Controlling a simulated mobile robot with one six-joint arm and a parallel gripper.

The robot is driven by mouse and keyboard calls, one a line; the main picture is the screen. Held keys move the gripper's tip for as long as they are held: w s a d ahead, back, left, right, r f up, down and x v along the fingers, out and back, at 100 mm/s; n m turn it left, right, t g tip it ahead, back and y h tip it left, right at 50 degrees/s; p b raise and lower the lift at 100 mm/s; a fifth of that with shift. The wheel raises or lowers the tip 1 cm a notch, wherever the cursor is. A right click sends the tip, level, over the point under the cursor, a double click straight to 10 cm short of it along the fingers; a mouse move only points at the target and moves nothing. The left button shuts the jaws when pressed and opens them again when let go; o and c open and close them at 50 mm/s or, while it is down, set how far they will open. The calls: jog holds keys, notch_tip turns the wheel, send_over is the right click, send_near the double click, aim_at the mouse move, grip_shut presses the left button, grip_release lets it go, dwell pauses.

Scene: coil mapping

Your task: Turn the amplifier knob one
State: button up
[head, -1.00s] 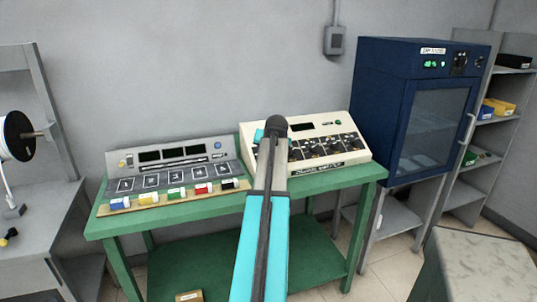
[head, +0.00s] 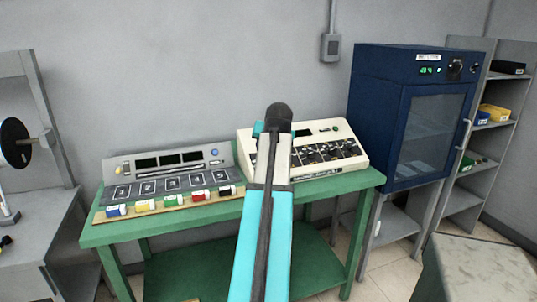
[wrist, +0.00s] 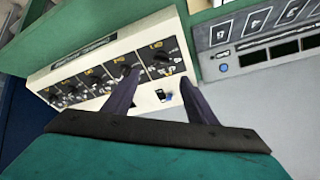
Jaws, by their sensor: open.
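The amplifier (head: 349,165) is a cream sloped box with a row of several black knobs, at the right of the green table. My arm covers its left part in the head view, and my gripper is mostly hidden there. In the wrist view the amplifier (wrist: 115,42) appears turned round. My gripper (wrist: 160,76) is open and empty, its two dark fingers pointing at the panel. The end black knob (wrist: 160,57) lies just beyond the gap between the fingertips, apparently untouched. Its setting is too small to read. A small blue-tipped part (wrist: 168,97) shows between the fingers.
A grey console (head: 168,158) with coloured blocks along its front stands left of the amplifier on the green table (head: 340,190). A blue cabinet (head: 385,100) stands close on the right. A grey bench top (head: 480,270) is at front right.

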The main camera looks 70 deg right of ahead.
jog(key=shift+v, duration=1.5)
